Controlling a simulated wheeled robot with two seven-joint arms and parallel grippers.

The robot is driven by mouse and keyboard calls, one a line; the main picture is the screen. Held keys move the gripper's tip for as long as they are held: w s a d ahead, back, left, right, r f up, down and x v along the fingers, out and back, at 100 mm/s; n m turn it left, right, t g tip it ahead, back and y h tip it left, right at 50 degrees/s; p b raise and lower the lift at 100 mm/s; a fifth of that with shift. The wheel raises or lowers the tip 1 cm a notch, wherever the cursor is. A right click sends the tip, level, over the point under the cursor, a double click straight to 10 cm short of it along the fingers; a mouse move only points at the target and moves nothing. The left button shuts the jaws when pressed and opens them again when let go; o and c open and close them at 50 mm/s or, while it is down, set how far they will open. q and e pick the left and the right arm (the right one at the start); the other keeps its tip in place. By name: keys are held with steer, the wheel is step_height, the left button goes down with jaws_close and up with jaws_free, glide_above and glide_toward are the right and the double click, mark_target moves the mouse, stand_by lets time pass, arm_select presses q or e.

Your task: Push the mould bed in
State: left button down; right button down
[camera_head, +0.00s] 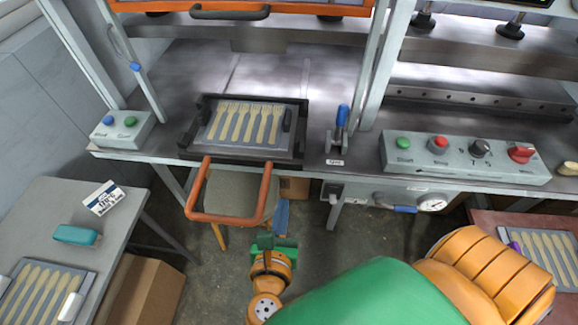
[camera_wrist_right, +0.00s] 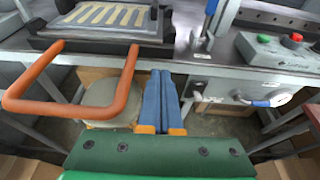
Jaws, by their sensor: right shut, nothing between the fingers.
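The mould bed (camera_head: 200,152) is a dark frame at the front edge of the press table, holding a grey mould plate (camera_head: 233,109) with several pale wooden pieces. Its orange U-shaped handle (camera_head: 225,219) juts out past the table edge towards me. In the right wrist view the handle (camera_wrist_right: 20,108) is at the left and the bed (camera_wrist_right: 85,42) at the top. My right gripper (camera_head: 282,205) is shut and empty, with blue fingers (camera_wrist_right: 160,75), to the right of the handle and apart from it in the picture. My left gripper is not in view.
A blue-handled lever (camera_head: 342,116) stands right of the bed. A control box (camera_head: 465,158) with buttons and a gauge (camera_head: 432,203) are further right. A stool (camera_head: 232,188) is under the handle. A side table (camera_head: 62,203) at left holds another plate of wooden pieces.

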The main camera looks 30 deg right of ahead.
steer(key=b, duration=0.6)
glide_toward(289, 160)
steer(key=f, duration=0.2)
steer(key=w+d, duration=0.1)
steer(key=w+d+b, duration=0.1)
steer(key=w, duration=0.1)
steer(key=w+d, duration=0.1)
steer(key=shift+w, duration=0.2)
steer(key=shift+w+d+r+b, duration=0.2)
steer(key=shift+w+d+b, duration=0.1)
steer(key=shift+w, duration=0.1)
